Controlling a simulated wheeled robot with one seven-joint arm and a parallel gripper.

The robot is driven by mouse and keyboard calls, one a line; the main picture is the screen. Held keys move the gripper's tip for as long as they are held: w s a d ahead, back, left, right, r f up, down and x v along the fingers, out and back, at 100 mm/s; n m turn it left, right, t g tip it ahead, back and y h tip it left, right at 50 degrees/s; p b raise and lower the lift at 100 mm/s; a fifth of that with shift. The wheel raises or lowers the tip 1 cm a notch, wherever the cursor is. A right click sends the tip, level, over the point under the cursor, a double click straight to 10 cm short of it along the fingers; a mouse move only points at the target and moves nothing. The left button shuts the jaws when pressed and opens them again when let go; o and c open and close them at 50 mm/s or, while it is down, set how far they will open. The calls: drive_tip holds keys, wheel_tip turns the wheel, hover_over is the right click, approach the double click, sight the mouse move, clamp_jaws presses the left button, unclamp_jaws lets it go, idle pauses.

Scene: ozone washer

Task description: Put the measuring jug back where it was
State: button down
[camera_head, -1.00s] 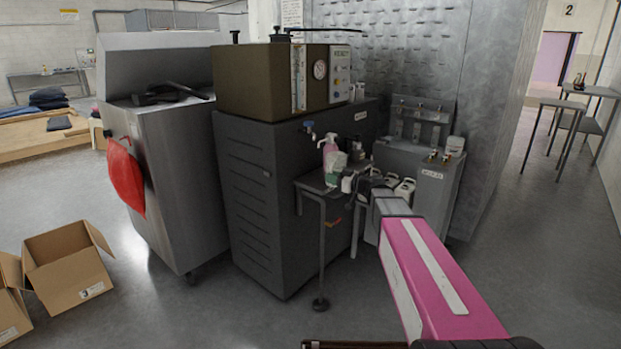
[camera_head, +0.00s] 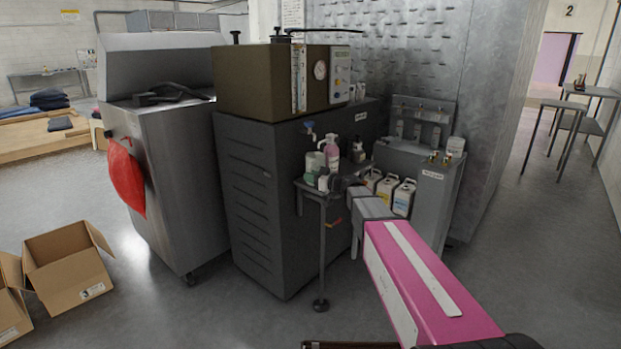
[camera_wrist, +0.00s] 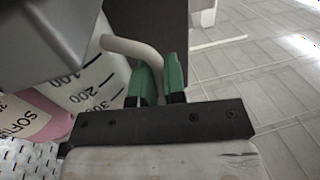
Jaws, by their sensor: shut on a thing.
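The measuring jug (camera_wrist: 100,85) is whitish and translucent, with black marks such as 200 and 300. It fills the left of the wrist view. My gripper (camera_wrist: 159,76), with green fingers, is shut on its pale curved handle. In the head view the jug (camera_head: 313,163) is small, at the left part of a little side table (camera_head: 309,188), left of a pink bottle (camera_head: 331,155). My gripper is to its right there, partly hidden by my arm. I cannot tell whether the jug's base touches the table.
The pink bottle is also close by the jug in the wrist view (camera_wrist: 35,115). A dark bottle (camera_head: 358,152) stands behind. White canisters (camera_head: 404,198) stand right of the side table. A dark cabinet (camera_head: 255,200) is behind it. Open floor lies in front.

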drive_tip(key=c, duration=1.2)
unclamp_jaws()
drive_tip(key=shift+f, duration=0.1)
drive_tip(key=v, duration=1.2)
drive_tip(key=s+d+f+m+g+h, duration=0.2)
drive_tip(key=s+f+m+g+h, duration=0.4)
drive_tip(key=s+f, duration=0.8)
drive_tip(key=s+d+f+m+h, duration=0.2)
drive_tip(key=s+d+f+h, duration=0.1)
drive_tip(key=s, duration=0.1)
drive_tip(key=s+d+f+m+g+h, duration=0.1)
drive_tip(key=s+d+f+m+h, duration=0.1)
drive_tip(key=s+d+f+h, duration=0.1)
drive_tip(key=s+d+f+m+g+h, duration=0.1)
drive_tip(key=s+d+f+m+h, duration=0.1)
drive_tip(key=s+d+f+h, duration=0.1)
drive_tip(key=shift+s+d+m+h, duration=0.4)
drive_tip(key=shift+s+d+h, duration=0.1)
drive_tip(key=shift+s+d, duration=0.7)
